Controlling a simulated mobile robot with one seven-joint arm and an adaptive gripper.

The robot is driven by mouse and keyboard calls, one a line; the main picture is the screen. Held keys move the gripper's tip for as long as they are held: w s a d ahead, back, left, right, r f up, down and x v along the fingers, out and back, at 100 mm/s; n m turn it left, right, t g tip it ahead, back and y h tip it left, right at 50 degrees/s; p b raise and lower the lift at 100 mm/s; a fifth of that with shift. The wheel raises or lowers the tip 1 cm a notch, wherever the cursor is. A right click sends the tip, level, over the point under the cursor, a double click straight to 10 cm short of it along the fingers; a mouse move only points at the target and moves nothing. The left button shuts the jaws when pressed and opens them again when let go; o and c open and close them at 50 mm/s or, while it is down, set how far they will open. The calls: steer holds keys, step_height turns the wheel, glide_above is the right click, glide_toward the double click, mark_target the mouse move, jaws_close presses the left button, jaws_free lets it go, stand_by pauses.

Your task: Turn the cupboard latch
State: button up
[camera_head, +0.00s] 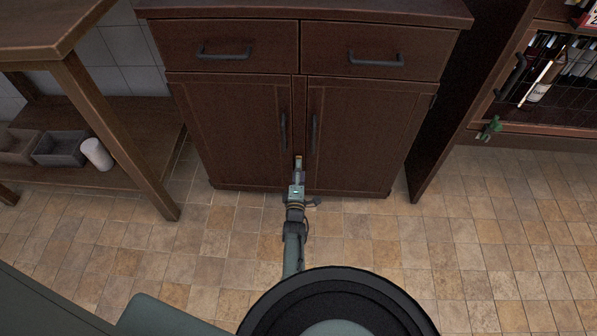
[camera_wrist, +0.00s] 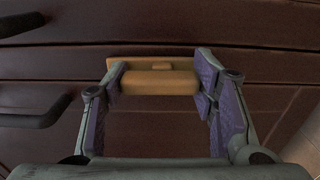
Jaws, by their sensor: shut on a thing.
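The cupboard (camera_head: 235,130) is dark brown wood, with two shut doors below two shut drawers. The latch (camera_wrist: 160,82), a tan-yellow block on a flat plate, sits on the cupboard front in the wrist view. In the head view the latch (camera_head: 299,157) is a small yellowish spot near the seam between the doors. My gripper (camera_head: 298,172) reaches the door front there. In the wrist view my gripper (camera_wrist: 160,85) has its purple-padded fingers at both ends of the latch's block, shut on it. The latch lies level across the wrist picture.
Dark bar handles stand on the left door (camera_head: 283,132), the right door (camera_head: 313,132) and both drawers. A wooden table (camera_head: 85,100) stands at left, with a grey box and white cylinder on its shelf. A bottle rack (camera_head: 545,85) stands at right. The tiled floor (camera_head: 480,240) is clear.

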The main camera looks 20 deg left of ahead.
steer(key=o, duration=1.2)
steer(key=shift+c, duration=0.2)
